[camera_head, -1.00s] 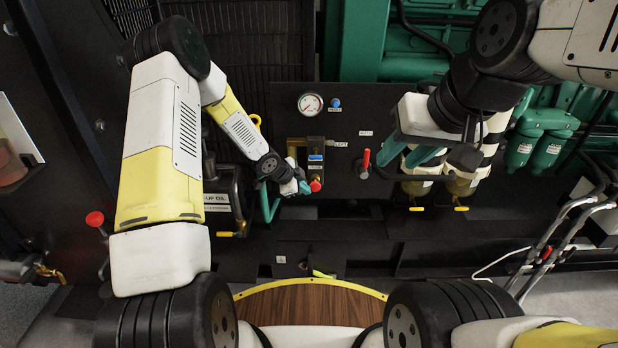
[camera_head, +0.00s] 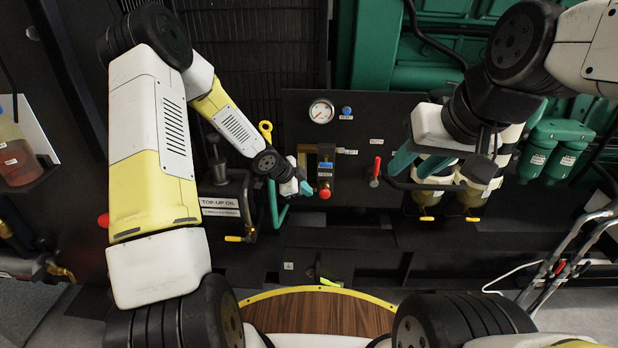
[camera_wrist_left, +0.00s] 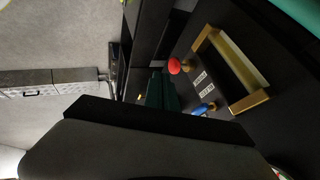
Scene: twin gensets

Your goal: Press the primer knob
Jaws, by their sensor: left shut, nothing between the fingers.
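My left gripper (camera_head: 305,188) is shut and empty, its teal tips just left of a red knob (camera_head: 325,193). This knob sits at the foot of a brass-framed unit with a blue part on the dark panel. I cannot read a primer label on it. In the left wrist view, the shut fingers (camera_wrist_left: 163,92) are dark green and point towards the panel. The red knob (camera_wrist_left: 175,66) is just beyond their tips there, seemingly apart from them. A blue part (camera_wrist_left: 204,108) and the brass frame (camera_wrist_left: 243,70) lie to its right. My right gripper (camera_head: 416,163) has its teal fingers apart.
A round gauge (camera_head: 321,111) and a blue reset button (camera_head: 347,112) are above the unit. A red-handled lever (camera_head: 376,170) stands between the unit and my right gripper. A yellow-handled pipe (camera_head: 243,237) is low on the left. Filter bowls (camera_head: 471,200) hang behind the right gripper.

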